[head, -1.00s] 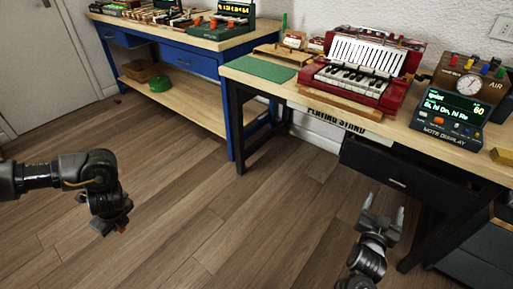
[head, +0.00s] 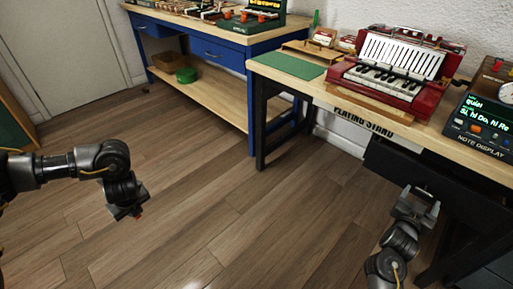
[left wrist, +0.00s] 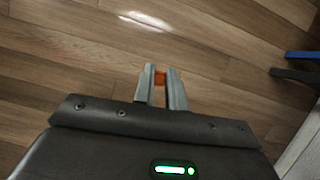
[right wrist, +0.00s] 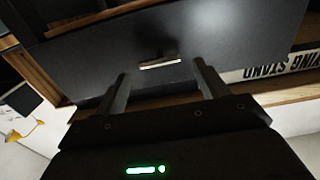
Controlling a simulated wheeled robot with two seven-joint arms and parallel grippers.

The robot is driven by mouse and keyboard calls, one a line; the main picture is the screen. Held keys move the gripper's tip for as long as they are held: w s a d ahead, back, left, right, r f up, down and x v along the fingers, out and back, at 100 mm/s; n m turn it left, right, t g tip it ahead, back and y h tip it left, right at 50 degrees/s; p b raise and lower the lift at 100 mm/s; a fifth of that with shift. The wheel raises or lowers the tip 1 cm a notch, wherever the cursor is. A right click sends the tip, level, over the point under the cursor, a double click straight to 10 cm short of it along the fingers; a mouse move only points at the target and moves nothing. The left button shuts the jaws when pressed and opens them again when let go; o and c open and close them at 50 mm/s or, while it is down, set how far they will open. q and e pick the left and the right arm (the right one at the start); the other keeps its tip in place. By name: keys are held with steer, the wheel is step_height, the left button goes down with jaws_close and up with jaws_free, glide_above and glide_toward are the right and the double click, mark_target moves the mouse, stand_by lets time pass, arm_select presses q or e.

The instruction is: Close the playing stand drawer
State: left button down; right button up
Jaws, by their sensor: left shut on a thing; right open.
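The playing stand (head: 300,75) is a wooden-topped black table at the right of the head view. Its black drawer (head: 385,160) is under the top, right of the "PLAYING STAND" label, and looks partly pulled out; how far is hard to tell. The drawer front (right wrist: 100,65) fills much of the right wrist view, with a pale handle (right wrist: 160,64). My right gripper (head: 420,195) is open, its fingers pointing at the drawer front around the handle; contact cannot be told. My left gripper (left wrist: 160,85) is shut on a small orange piece (left wrist: 159,77), over the floor, away from the stand.
A red accordion-like instrument (head: 390,75), a green mat (head: 292,65) and a note display (head: 480,125) are on the stand. A blue workbench (head: 220,55) with a lower shelf stands behind at left. Open wooden floor (head: 230,210) lies between my arms.

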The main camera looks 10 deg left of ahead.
arm_select(q)
steer(key=shift+f, duration=0.25)
arm_select(e)
steer(key=shift+x, duration=1.45)
